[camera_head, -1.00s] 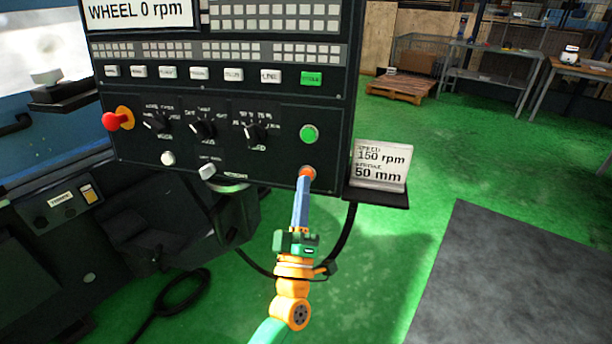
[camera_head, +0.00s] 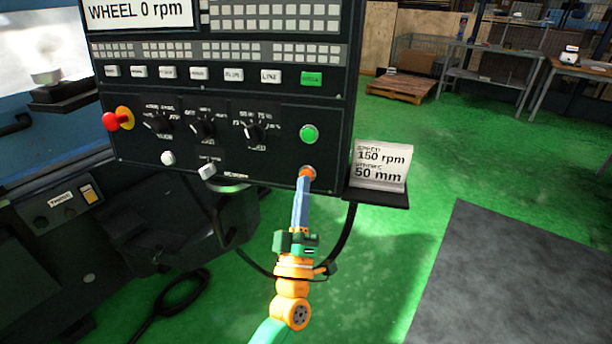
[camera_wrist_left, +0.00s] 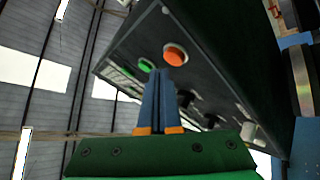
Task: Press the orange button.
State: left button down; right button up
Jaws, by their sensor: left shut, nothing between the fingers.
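The orange button (camera_head: 307,172) is at the lower right of the dark control panel, below a green button (camera_head: 309,134). In the left wrist view the orange button (camera_wrist_left: 175,55) shows just beyond the fingertips, slightly right of them. My left gripper (camera_head: 304,182) is shut and empty, its blue fingers pointing up at the orange button. Its tips overlap the button's lower edge in the head view. In the wrist view the shut fingers (camera_wrist_left: 160,74) are close to the button; I cannot tell whether they touch it. My right gripper is not in view.
A red emergency knob (camera_head: 112,121), several rotary knobs and white buttons are on the same panel (camera_head: 240,175). A small sign (camera_head: 380,167) stands on a ledge right of the panel. A black cable hangs behind my left arm.

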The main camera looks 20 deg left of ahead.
pick_arm(q)
jog(key=shift+w+b, duration=0.35)
jog(key=shift+w, duration=0.1)
jog(key=shift+w+f+b, duration=0.15)
jog(key=shift+w+b, duration=0.25)
jog(key=shift+b, duration=0.05)
dwell(0.7)
jog(key=shift+s, duration=0.1)
jog(key=shift+s+p, duration=0.7)
